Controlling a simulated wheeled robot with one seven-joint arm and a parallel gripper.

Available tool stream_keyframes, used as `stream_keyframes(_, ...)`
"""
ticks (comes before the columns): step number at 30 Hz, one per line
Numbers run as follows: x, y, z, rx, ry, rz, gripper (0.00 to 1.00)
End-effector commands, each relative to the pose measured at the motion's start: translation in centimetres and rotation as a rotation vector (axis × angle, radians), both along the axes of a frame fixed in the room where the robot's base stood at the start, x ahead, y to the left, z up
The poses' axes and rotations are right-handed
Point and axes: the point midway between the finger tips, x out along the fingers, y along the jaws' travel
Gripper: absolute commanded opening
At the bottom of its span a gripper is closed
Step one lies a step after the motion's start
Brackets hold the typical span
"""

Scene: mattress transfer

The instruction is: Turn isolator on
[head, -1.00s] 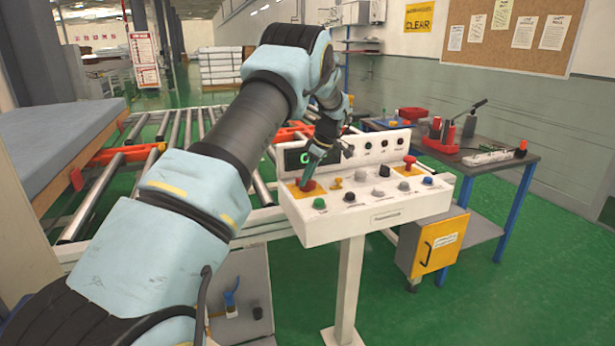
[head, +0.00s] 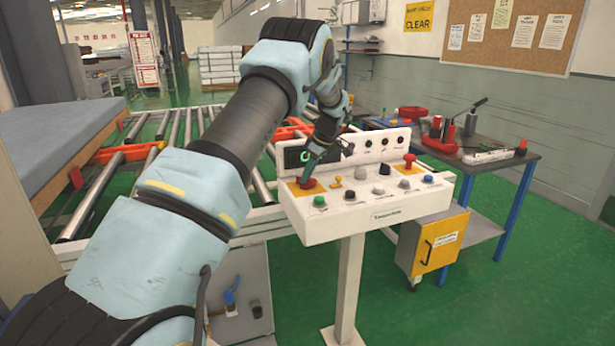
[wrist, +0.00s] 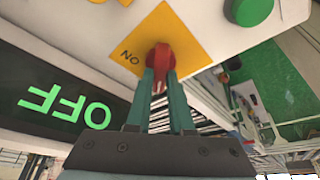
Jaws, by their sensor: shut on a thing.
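The isolator is a red knob (head: 302,185) on a yellow plate at the left end of a white control console (head: 370,222). In the wrist view the red knob (wrist: 165,62) stands on its yellow plate (wrist: 150,30), which is marked "ON". My gripper (wrist: 162,82) has its two teal fingers shut on the knob, which partly hides between them. The display (wrist: 60,105) beside it reads "OFF" in green. In the head view my gripper (head: 307,178) points down onto the knob from above.
A green button (head: 319,201), a yellow knob (head: 335,182) and a second red knob (head: 409,160) share the console top. A roller conveyor (head: 180,130) runs behind it, with a mattress (head: 50,135) at left. A tool table (head: 500,165) stands at right.

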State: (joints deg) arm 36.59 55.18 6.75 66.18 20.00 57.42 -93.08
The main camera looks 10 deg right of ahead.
Motion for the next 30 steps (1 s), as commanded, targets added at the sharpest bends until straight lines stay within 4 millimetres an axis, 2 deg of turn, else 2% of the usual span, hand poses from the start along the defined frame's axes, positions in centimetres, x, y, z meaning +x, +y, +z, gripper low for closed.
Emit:
stream_keyframes(8, -0.08, 0.11, -0.39, -0.001, -0.003, -0.176, 0.0)
stream_keyframes(30, -0.18, 0.62, -0.03, -0.002, -0.002, -0.874, 0.0)
